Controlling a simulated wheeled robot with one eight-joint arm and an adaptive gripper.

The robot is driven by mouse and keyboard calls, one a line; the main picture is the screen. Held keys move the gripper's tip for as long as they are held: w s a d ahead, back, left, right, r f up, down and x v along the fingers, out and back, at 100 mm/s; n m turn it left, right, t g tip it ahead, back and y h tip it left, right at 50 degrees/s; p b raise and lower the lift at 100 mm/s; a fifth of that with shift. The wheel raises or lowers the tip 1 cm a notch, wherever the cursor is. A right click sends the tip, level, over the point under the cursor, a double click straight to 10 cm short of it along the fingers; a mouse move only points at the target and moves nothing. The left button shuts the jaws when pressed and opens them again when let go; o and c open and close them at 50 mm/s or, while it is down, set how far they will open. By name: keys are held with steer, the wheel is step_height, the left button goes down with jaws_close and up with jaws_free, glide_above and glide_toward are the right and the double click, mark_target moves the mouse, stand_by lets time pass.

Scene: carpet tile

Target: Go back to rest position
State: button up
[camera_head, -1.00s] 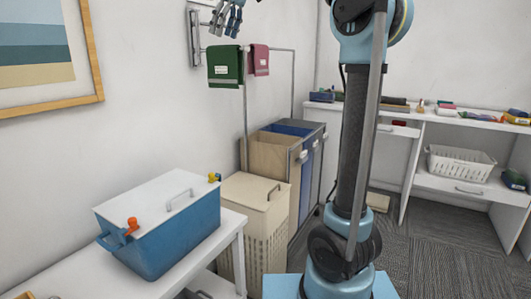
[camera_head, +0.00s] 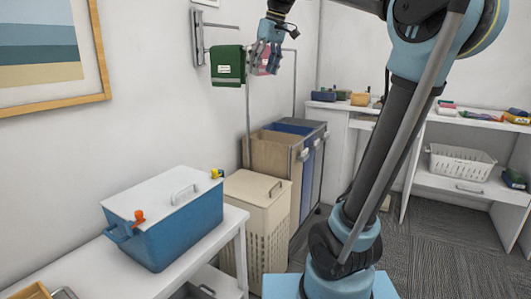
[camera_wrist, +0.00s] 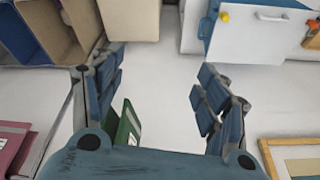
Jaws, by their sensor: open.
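My gripper (camera_head: 268,58) is up near the wall in the head view, in front of the pink towel (camera_head: 262,66), which it partly covers. In the wrist view my gripper (camera_wrist: 158,95) has its fingers spread wide with nothing between them. The green towel (camera_head: 228,64) hangs on the wall rack to the left of my gripper. In the wrist view the green towel (camera_wrist: 127,124) shows beside the left finger, and the pink towel (camera_wrist: 12,145) is at the lower left. I cannot tell whether a finger touches the green towel.
A blue cooler box (camera_head: 165,228) with a white lid stands on a white table at the left. A beige hamper (camera_head: 262,225) and sorting bins (camera_head: 270,155) stand along the wall. A white desk holds a basket (camera_head: 460,162) at the right. Carpet (camera_head: 440,255) is clear there.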

steer(key=s+d+f+m+h, duration=0.1)
steer(key=s+d+f+m, duration=0.2)
steer(key=f, duration=1.1)
steer(key=s+d+f+m+h, duration=0.1)
steer(key=s+d+f+m, duration=0.2)
steer(key=s+d+f, duration=0.7)
steer(key=s+d+f+m, duration=0.3)
steer(key=s+d+f, duration=0.4)
steer(key=f, duration=1.3)
steer(key=s, duration=0.4)
steer(key=shift+f+h, duration=0.25)
steer(key=shift+h, duration=0.15)
steer(key=shift+w+f, duration=0.2)
steer(key=shift+w, duration=0.25)
